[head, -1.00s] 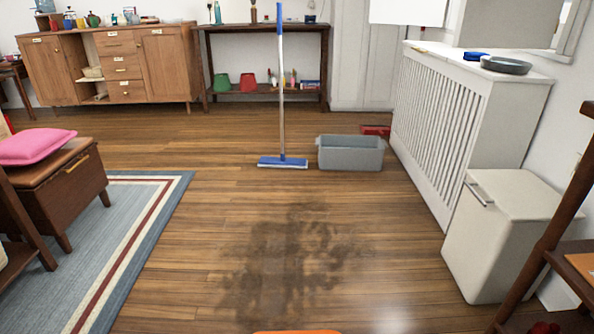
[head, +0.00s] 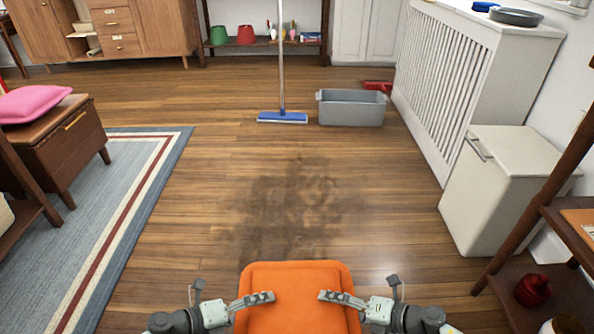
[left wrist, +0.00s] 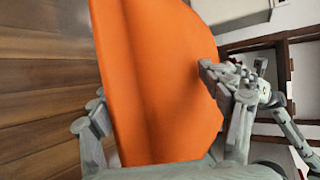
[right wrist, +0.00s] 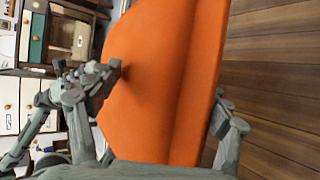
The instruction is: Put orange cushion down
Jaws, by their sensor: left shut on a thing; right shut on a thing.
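The orange cushion (head: 297,297) is at the bottom centre of the head view, held between my two grippers in front of me. My left gripper (head: 262,299) is shut on its left side, and my right gripper (head: 330,297) is shut on its right side. In the left wrist view the cushion (left wrist: 160,80) fills the middle, with fingers on both faces. The right wrist view likewise shows the cushion (right wrist: 160,85) between the fingers. The cushion's lower part is cut off in the head view.
A dark stain (head: 290,208) marks the wood floor ahead. A blue mop (head: 282,117) and grey tub (head: 351,108) stand beyond it. A white bin (head: 505,188) and shelf are on the right.

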